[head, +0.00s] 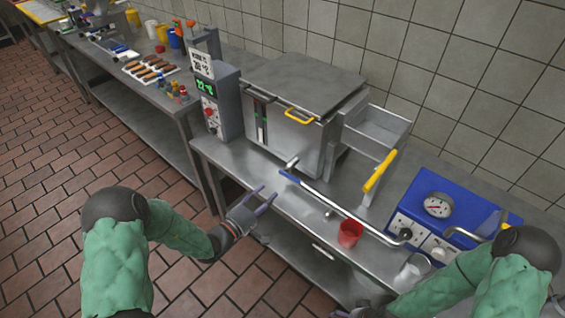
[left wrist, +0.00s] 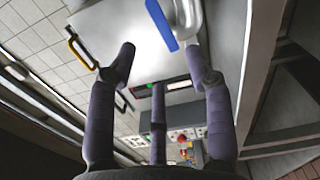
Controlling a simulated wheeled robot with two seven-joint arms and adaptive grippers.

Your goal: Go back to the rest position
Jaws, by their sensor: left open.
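My left gripper (head: 262,198) is open and empty at the front edge of the steel counter (head: 245,160), its purple fingers pointing toward the machine. In the left wrist view my left gripper (left wrist: 160,62) has its fingers spread with nothing between them. A blue-ended metal lever (head: 315,192) lies just beyond the fingers, and its blue part (left wrist: 160,24) shows past the fingertips in the wrist view; they look apart. My right arm enters at the lower right. Only a bit of my right gripper (head: 352,313) shows at the bottom edge, so its state is unclear.
A steel box machine (head: 290,135) with a yellow handle stands behind the lever. A red cup (head: 350,233) and a metal cup (head: 413,268) stand near a blue device (head: 440,207) with a gauge. A control post (head: 212,105) is left. The tiled floor (head: 45,180) is clear.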

